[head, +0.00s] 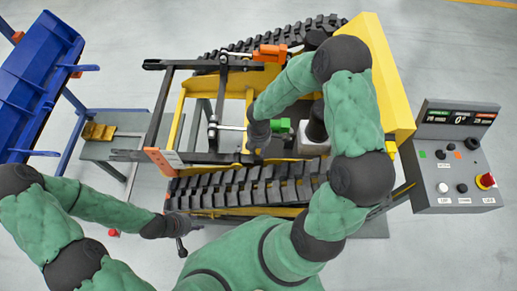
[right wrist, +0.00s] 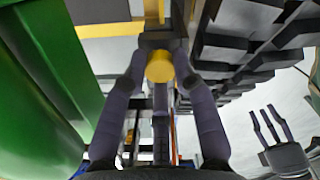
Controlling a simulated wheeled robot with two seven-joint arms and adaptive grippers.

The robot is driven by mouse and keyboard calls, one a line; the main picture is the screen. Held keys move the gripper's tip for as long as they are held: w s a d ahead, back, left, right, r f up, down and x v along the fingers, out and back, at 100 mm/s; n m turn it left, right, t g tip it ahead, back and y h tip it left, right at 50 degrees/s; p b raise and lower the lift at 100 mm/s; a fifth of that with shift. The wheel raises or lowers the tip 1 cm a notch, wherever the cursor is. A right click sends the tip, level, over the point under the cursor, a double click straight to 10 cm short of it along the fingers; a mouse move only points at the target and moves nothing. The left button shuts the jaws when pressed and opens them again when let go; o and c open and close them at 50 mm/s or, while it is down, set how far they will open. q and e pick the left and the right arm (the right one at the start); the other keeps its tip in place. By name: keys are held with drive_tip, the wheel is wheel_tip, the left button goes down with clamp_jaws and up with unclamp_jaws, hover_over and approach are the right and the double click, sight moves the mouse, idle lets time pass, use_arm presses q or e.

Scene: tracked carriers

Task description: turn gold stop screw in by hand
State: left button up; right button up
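The gold stop screw (right wrist: 160,67) shows its round head in the right wrist view, in front of a dark block. My right gripper (right wrist: 160,62) has a finger on each side of it, and the fingers appear to close on the head's edges. In the head view my right gripper (head: 258,139) reaches down into the middle of the yellow-framed carrier, and the screw is hidden there. My left gripper (head: 182,248) is empty at the lower left, in front of the carrier. Its fingers (right wrist: 266,126) look spread in the right wrist view.
A rubber track (head: 240,190) runs along the carrier's near side, with another (head: 285,35) at the back. A green part (head: 281,126) is close to my right gripper. A control box (head: 455,165) stands right, a blue rack (head: 35,85) left, and a grey bench (head: 105,150) beside it.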

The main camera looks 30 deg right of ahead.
drive_tip(key=m+b, duration=0.2)
drive_tip(key=m, duration=0.2)
drive_tip(key=m+b, duration=0.3)
drive_tip(key=shift+f+m+b, duration=0.2)
drive_tip(key=shift+m+b, duration=0.15)
drive_tip(key=shift+m, duration=0.05)
drive_tip(key=shift+r+m+b, duration=0.1)
drive_tip(key=shift+m+b, duration=0.35)
drive_tip(key=shift+m, duration=0.45)
drive_tip(key=shift+r, duration=0.15)
drive_tip(key=m+b, duration=0.3)
drive_tip(key=m, duration=0.2)
drive_tip(key=shift+f+m+b, duration=0.2)
drive_tip(key=shift+m+b, duration=0.1)
drive_tip(key=shift+b, duration=0.05)
drive_tip(key=m+b, duration=0.1)
drive_tip(key=m, duration=0.2)
drive_tip(key=shift+b, duration=0.35)
drive_tip(key=shift+r+m, duration=0.2)
drive_tip(key=shift+m, duration=0.5)
